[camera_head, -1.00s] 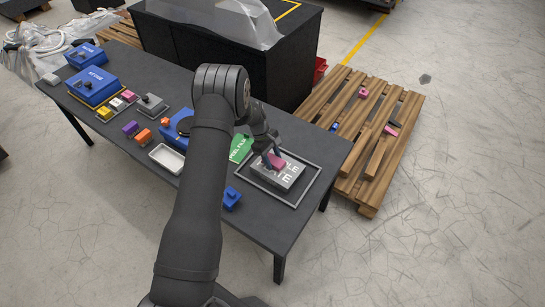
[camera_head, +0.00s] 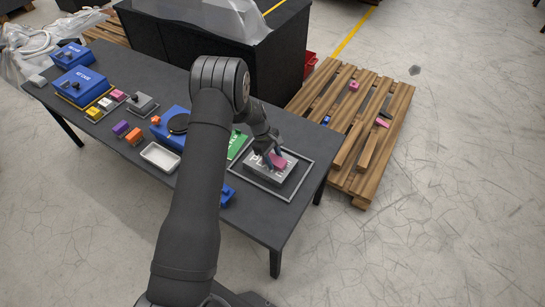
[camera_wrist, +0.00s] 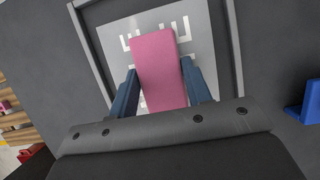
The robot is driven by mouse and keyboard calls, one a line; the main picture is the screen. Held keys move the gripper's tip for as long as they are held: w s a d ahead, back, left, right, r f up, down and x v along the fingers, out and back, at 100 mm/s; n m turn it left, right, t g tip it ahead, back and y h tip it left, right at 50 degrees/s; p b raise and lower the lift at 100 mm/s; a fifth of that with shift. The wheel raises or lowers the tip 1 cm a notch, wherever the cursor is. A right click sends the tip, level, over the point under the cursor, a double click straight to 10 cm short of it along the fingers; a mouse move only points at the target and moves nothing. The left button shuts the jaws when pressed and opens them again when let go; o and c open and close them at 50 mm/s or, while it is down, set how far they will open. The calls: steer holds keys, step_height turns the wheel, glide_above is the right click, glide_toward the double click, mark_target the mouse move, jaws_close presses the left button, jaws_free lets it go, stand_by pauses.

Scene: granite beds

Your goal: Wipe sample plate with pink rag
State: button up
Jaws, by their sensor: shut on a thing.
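The pink rag (camera_head: 280,161) is a block-like pad between the fingers of my gripper (camera_head: 271,158). The wrist view shows the rag (camera_wrist: 158,60) held between two dark blue fingers (camera_wrist: 160,88). The sample plate (camera_head: 258,166) is a light grey block with white letters, near the table's right end. The rag is over the right part of the plate, with some letters showing to its left. In the wrist view it covers the middle of the plate (camera_wrist: 200,65). I cannot tell whether it touches the surface.
A thin grey frame (camera_head: 288,201) surrounds the plate. A green sheet (camera_head: 238,144), a white tray (camera_head: 160,157) and a blue piece (camera_head: 228,195) lie to the left. Blue boxes (camera_head: 79,85) stand farther left. A wooden pallet (camera_head: 362,160) is on the floor to the right.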

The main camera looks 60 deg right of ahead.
steer(key=shift+w, duration=0.15)
steer(key=shift+w+f, duration=0.2)
steer(key=shift+w, duration=1.75)
steer(key=shift+s, duration=0.1)
steer(key=shift+s+a+f, duration=0.1)
steer(key=shift+s, duration=1)
steer(key=shift+s+a, duration=0.1)
steer(key=shift+s, duration=0.95)
steer(key=shift+w, duration=0.15)
steer(key=shift+w+d, duration=0.1)
steer(key=shift+w, duration=2)
